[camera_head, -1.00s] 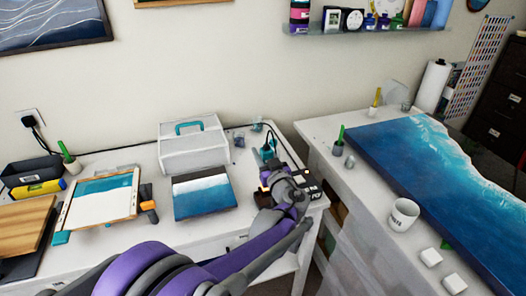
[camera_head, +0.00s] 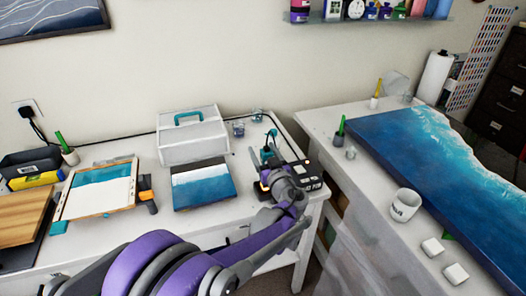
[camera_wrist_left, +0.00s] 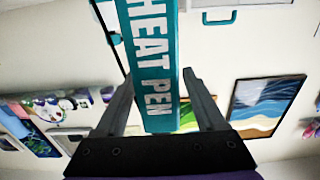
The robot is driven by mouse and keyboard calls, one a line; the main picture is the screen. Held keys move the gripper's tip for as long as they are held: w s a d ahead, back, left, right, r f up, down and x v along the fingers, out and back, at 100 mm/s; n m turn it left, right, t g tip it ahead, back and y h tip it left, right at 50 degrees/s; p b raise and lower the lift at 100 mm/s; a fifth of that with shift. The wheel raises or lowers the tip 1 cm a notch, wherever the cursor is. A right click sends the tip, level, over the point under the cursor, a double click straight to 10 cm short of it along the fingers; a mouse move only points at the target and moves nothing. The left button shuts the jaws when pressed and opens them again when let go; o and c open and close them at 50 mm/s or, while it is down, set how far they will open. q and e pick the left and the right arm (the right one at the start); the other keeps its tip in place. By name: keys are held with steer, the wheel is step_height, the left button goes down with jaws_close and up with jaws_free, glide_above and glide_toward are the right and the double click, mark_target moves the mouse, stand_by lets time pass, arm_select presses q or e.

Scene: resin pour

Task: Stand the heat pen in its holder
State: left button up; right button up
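The teal heat pen (camera_head: 268,153) stands roughly upright at the right end of the left table. In the left wrist view the heat pen (camera_wrist_left: 153,70) fills the middle, its white lettering readable. My left gripper (camera_head: 265,156) is around the pen, one finger on each side. The fingers (camera_wrist_left: 159,78) look spread, with a gap beside the pen. The black holder unit (camera_head: 312,186), with a white label, is under and behind my gripper. My wrist hides much of it, so I cannot tell how the pen's lower end sits. My right gripper is not in view.
Small clear cups (camera_head: 238,128) and a black cable (camera_head: 289,138) lie behind.

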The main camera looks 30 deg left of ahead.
arm_select(q)
steer(key=shift+s+d, duration=0.1)
steer(key=v, duration=1)
steer(key=shift+s+d+b, duration=0.2)
steer(key=shift+s+b, duration=0.05)
steer(key=shift+b, duration=0.1)
stand_by(0.5)
steer(key=s+a+f+m+g+h+p, duration=0.1)
steer(key=s+f+m+g+h, duration=0.15)
steer(key=s, duration=0.35)
steer(key=s+a+f+m+g+h, duration=0.1)
steer(key=s+f+g+h, duration=0.15)
steer(key=s+f, duration=0.2)
steer(key=s+d+f+m+h, duration=0.3)
steer(key=s+d+h, duration=0.1)
steer(key=s+d, duration=0.1)
steer(key=s+d+f+m+g+h+p, duration=0.1)
steer(key=s+d+f+m+h, duration=0.2)
steer(key=s+d, duration=0.3)
steer(key=shift+s+h, duration=0.9)
steer(key=shift+s, duration=0.3)
